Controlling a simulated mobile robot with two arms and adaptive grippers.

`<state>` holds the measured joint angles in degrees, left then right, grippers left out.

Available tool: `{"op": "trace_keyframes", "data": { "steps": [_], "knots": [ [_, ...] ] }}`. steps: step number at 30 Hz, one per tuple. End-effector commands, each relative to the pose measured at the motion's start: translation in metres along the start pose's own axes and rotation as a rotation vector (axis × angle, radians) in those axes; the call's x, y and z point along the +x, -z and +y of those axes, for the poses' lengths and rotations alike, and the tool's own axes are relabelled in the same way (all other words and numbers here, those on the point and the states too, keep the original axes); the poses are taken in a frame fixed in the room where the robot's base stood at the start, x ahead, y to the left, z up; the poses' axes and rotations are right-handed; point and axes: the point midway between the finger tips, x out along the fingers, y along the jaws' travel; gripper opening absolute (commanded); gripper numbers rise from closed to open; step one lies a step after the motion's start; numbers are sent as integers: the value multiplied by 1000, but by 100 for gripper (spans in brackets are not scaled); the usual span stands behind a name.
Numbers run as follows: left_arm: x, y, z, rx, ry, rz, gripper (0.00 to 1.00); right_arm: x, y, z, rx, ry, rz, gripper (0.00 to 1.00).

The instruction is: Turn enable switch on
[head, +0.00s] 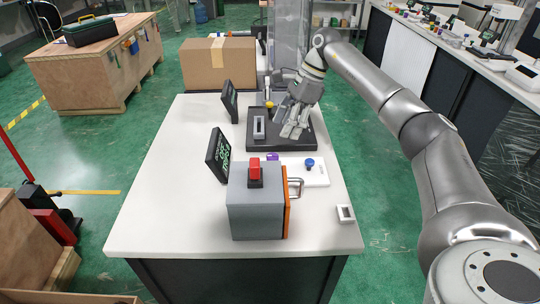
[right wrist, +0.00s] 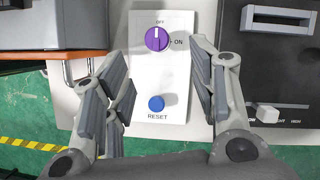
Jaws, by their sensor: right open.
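The enable switch is a purple rotary knob (right wrist: 157,38) on a white panel (right wrist: 178,78), with OFF printed above it and ON to its right. Its pale mark points up towards OFF. A blue RESET button (right wrist: 156,104) sits below it on the same panel. In the head view the knob (head: 272,157) is partly hidden behind the grey box, and the blue button (head: 309,163) shows clearly. My right gripper (head: 293,128) is open and empty, above the black device just beyond the panel. In the right wrist view its fingers straddle the panel. My left gripper is not in view.
A grey box (head: 254,210) with a red button (head: 255,171) and a metal handle stands in front of the panel. Two black screens (head: 217,157) stand to the left. A black slotted device (head: 258,127) lies behind the panel. The table's left side (head: 160,190) is clear.

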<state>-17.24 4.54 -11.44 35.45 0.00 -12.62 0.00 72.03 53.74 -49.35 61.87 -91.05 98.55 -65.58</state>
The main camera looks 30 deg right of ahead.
Motion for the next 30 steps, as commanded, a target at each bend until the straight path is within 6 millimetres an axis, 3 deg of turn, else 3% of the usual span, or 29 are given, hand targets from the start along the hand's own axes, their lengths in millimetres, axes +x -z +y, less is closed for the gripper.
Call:
{"op": "trace_keyframes", "data": {
  "steps": [16, 22, 30],
  "knots": [
    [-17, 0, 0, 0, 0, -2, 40, 88, -1, 1, 1, -3, 0, 53],
    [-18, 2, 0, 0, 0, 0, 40, 102, -1, 0, 0, -1, 0, 53],
    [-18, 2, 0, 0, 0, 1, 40, 104, -1, 0, 0, 0, 0, 53]
  ]
}}
